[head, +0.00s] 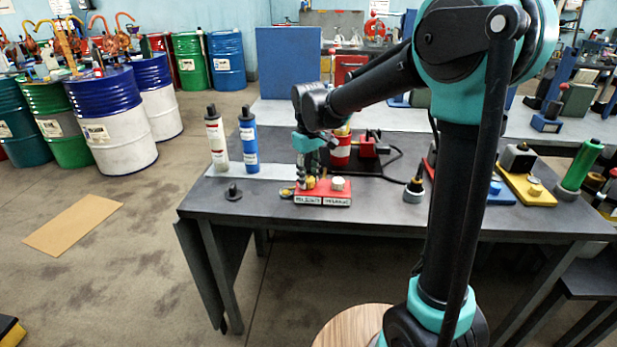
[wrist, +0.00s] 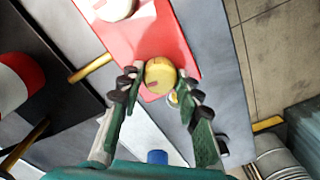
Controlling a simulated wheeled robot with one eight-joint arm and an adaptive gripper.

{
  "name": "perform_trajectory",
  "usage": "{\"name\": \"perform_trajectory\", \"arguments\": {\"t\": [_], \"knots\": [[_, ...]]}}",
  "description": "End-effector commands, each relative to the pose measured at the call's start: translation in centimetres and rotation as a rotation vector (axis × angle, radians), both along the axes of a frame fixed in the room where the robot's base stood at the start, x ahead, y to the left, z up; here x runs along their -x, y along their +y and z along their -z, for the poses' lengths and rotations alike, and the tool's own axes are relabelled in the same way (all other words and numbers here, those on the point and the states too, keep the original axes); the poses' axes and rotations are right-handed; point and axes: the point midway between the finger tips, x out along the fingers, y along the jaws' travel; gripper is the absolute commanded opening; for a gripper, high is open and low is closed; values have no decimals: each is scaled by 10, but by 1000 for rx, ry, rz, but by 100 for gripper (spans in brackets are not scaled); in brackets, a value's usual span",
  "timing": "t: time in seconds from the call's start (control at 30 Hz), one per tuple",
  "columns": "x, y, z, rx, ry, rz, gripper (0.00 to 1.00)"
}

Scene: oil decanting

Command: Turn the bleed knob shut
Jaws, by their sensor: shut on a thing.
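A red block (head: 327,196) with two white labels on its front stands near the table's front edge. The label print is too small to read surely. A yellow knob (head: 311,183) is on its left and a white knob (head: 338,184) on its right. My gripper (head: 309,174) points down over the yellow knob, with its fingers shut on it. In the wrist view the yellow knob (wrist: 159,76) sits between the two fingertips, and the white knob (wrist: 113,6) stands apart at the top of the red block (wrist: 160,38). I cannot tell which knob is the bleed knob.
A white bottle (head: 216,142) and a blue bottle (head: 248,140) stand left of my gripper. A red-and-white can (head: 341,150) stands close behind it. A small black part (head: 233,193) lies at the left front. The table's front left is otherwise mostly clear.

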Motion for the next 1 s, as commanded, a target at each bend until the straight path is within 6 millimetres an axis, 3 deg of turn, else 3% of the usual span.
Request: {"name": "perform_trajectory", "arguments": {"t": [0.33, 0.83, 0.87, 1.0], "knots": [[0, 0, 0, 0, -1, -120, 5], [0, 0, 0, 0, -1, -136, 5], [0, 0, 0, 0, -1, -136, 36], [0, 0, 0, -1, -1, -136, 53]]}}
